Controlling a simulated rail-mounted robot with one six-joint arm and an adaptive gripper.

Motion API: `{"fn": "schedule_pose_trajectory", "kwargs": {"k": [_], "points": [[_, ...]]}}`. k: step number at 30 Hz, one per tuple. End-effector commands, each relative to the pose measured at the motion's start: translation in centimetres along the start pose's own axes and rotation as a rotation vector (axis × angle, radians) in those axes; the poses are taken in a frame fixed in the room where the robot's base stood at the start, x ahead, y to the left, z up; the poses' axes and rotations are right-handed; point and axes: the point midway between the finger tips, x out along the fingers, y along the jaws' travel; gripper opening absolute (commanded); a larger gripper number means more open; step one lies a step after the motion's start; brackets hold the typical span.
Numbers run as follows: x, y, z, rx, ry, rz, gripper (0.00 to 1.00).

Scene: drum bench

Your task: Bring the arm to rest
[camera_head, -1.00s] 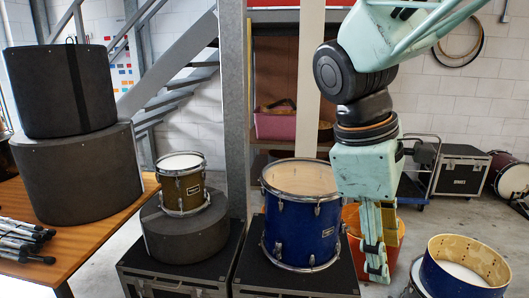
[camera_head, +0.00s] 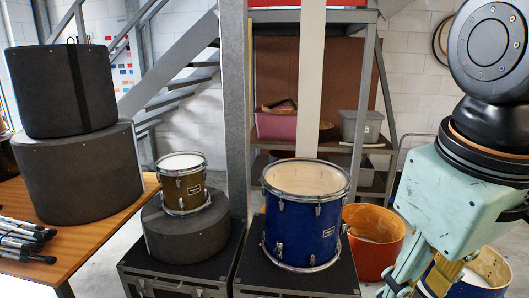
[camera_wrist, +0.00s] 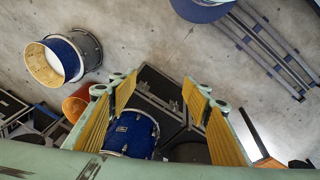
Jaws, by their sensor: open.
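My gripper (camera_head: 420,284) is at the lower right of the head view, beside the orange bucket and in front of a blue drum shell. Its fingers point downward and run towards the bottom edge. In the wrist view my gripper (camera_wrist: 160,84) has its two yellow-padded fingers wide apart, with nothing held between them. A blue drum (camera_wrist: 131,133) shows beyond the fingers, apart from them. In the head view this blue drum (camera_head: 302,222) stands upright on a black case (camera_head: 297,284), left of my gripper.
The orange bucket (camera_head: 373,240) is on the floor. The blue drum shell (camera_head: 490,272) is partly hidden by my gripper. A small olive drum (camera_head: 183,186) sits on a round dark case (camera_head: 186,236). Dark drum cases (camera_head: 75,175) stand on the wooden table (camera_head: 95,243) at left. Shelving (camera_head: 345,147) is behind.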

Motion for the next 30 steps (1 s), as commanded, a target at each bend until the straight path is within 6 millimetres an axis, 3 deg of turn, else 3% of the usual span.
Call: {"fn": "schedule_pose_trajectory", "kwargs": {"k": [12, 30], "points": [[-1.0, -1.6, 3.1, 0.258, 0.114, -0.04, 0.44], [-1.1, -2.1, 3.8, 0.329, 0.143, -0.054, 0.44]]}}
